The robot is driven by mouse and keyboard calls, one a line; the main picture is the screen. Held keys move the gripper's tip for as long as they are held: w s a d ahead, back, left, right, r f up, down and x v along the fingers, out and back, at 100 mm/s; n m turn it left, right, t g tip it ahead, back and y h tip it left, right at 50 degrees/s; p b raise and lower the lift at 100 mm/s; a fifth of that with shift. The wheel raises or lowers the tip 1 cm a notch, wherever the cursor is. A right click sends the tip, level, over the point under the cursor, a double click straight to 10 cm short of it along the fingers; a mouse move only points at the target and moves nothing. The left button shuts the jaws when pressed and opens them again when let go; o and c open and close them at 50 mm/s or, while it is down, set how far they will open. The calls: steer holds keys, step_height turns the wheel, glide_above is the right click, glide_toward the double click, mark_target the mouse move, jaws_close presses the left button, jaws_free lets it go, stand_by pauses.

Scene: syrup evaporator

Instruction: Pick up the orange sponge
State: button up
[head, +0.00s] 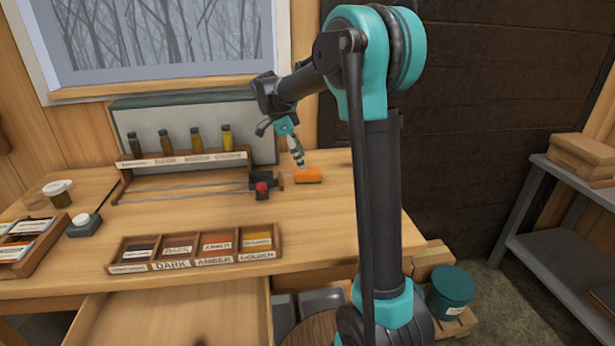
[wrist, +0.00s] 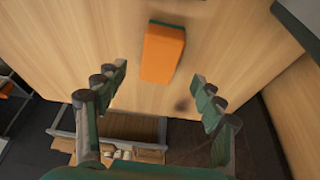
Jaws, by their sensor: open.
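The orange sponge (head: 307,175) lies on the wooden table, with a dark green layer under its orange top. In the wrist view the sponge (wrist: 163,54) lies ahead of my gripper (wrist: 160,82), roughly in line with the gap between the two fingers. My gripper is open and empty, with its fingers spread wide. In the head view my gripper (head: 299,160) points down close above the sponge. I cannot tell from these views exactly how high it is.
A rack with a red-knobbed slider (head: 262,190) and several bottles stands left of the sponge. A compartment tray (head: 195,250) with labelled samples sits nearer the front. A drawer (head: 175,315) is open below. The tabletop (head: 335,205) around the sponge is mostly clear.

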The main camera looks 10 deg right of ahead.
mark_target(307, 170)
steer(key=shift+x, duration=3.15)
steer(key=shift+c, duration=0.6)
steer(key=c, duration=1.1)
steer(key=shift+c, duration=0.2)
